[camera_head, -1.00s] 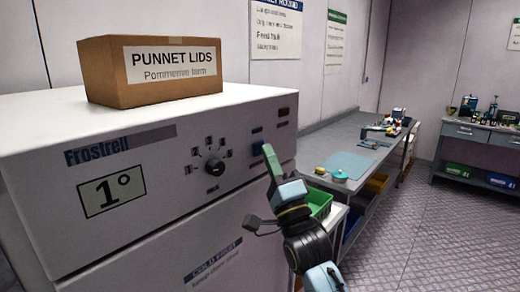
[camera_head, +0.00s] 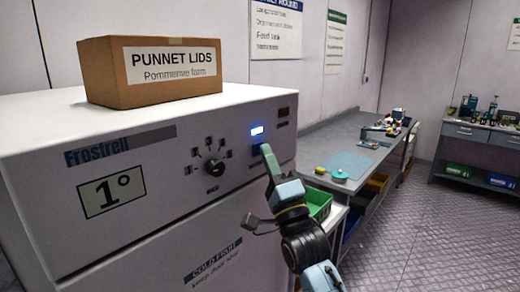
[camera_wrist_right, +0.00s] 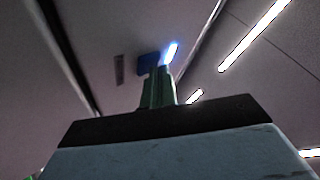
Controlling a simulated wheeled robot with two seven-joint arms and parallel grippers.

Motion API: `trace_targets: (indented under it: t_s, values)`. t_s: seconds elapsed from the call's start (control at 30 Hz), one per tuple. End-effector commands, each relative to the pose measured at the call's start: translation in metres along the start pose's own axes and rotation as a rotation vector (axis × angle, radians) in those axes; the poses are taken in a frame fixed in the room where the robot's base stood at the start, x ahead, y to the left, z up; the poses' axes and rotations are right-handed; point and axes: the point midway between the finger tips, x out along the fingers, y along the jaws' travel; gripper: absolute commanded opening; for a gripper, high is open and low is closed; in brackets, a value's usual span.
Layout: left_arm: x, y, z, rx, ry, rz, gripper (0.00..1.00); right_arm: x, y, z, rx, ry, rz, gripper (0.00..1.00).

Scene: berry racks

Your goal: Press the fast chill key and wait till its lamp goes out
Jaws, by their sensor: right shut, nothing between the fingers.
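The white cold cabinet (camera_head: 150,160) stands at left in the head view, with a dial (camera_head: 214,167) and a "1°" display (camera_head: 111,192) on its front. A small lamp (camera_head: 257,130) glows blue-white at the panel's upper right. The key lies just below the lamp, mostly behind my fingertips; in the right wrist view a blue key (camera_wrist_right: 148,65) shows beside the glowing lamp (camera_wrist_right: 171,53). My right gripper (camera_head: 266,150) is shut and empty, its tips at the key; the fingers also show in the wrist view (camera_wrist_right: 158,90). My left gripper is not in view.
A cardboard box labelled "PUNNET LIDS" (camera_head: 150,70) sits on the cabinet top. A green crate (camera_head: 319,203) is just right of my right gripper. A grey bench (camera_head: 350,140) runs along the wall. The floor (camera_head: 400,230) at right is clear.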

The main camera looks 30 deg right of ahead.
Motion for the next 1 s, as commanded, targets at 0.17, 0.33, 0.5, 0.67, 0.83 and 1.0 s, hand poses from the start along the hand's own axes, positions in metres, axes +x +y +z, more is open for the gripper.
trace_targets:
  t_s: [0.17,0.33,0.5,0.67,0.83,1.0]
  values:
    - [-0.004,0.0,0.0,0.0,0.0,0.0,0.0,-0.006,-0.005,-0.005,0.0,0.0,0.001,0.0]
    - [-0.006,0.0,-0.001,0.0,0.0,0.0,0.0,-0.01,-0.007,-0.007,0.0,0.0,0.0,0.0]
    - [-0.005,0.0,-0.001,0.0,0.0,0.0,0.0,-0.01,-0.007,-0.007,0.0,0.0,0.0,0.0]
    - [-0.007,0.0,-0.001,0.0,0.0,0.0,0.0,-0.014,-0.01,-0.01,0.0,0.0,0.002,0.0]
    - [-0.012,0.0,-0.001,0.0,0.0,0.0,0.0,-0.025,-0.019,-0.018,-0.001,-0.001,0.002,0.0]
    - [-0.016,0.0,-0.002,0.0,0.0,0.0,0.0,-0.037,-0.027,-0.027,-0.002,-0.001,0.003,0.0]
